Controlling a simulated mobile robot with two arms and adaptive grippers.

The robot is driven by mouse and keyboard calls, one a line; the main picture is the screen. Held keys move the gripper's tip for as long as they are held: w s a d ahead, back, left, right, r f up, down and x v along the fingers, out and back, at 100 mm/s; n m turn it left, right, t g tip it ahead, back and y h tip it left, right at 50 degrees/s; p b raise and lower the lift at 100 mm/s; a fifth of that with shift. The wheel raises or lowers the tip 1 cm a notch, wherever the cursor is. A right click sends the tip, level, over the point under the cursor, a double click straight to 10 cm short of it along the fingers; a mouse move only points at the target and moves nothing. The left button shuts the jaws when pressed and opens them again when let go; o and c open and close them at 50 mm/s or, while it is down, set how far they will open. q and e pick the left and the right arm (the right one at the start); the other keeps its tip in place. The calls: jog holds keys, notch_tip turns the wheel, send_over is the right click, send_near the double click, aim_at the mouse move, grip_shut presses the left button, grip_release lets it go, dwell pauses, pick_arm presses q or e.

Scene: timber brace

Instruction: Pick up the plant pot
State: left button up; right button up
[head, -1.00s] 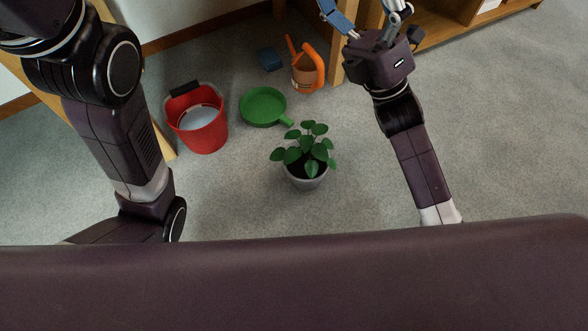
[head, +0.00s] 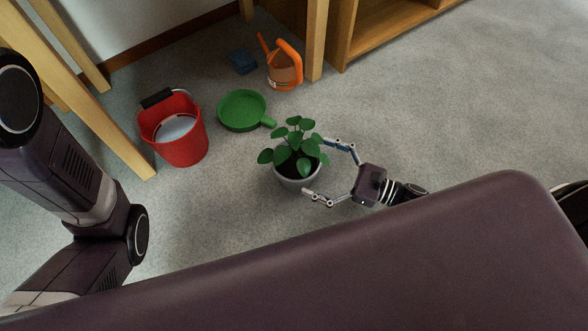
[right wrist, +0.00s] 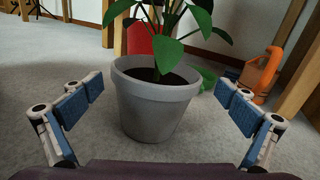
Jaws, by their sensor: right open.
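The plant pot (head: 297,177) is grey, with dark soil and a green leafy plant (head: 294,144), and stands upright on the carpet in the head view. In the right wrist view the pot (right wrist: 155,103) stands between my spread fingers, with a gap on each side. My right gripper (head: 326,170) is open and comes at the pot from the right, low near the floor. One finger is partly behind the leaves. My left arm is at the left of the head view; its gripper is out of view.
Wooden legs (head: 316,45) and a shelf (head: 385,35) are at the back. Carpet to the right is clear.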

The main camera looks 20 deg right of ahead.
jog(key=b, duration=0.3)
send_over(295, 175)
jog(key=shift+w+d+f, duration=0.1)
jog(key=shift+d+f, duration=0.2)
jog(key=shift+f, duration=0.1)
jog(key=shift+w+a, duration=0.15)
jog(key=shift+r, duration=0.1)
jog(key=shift+c, duration=0.6)
jog(key=c, duration=1.8)
jog(key=shift+r, duration=0.15)
jog(key=shift+c, duration=0.2)
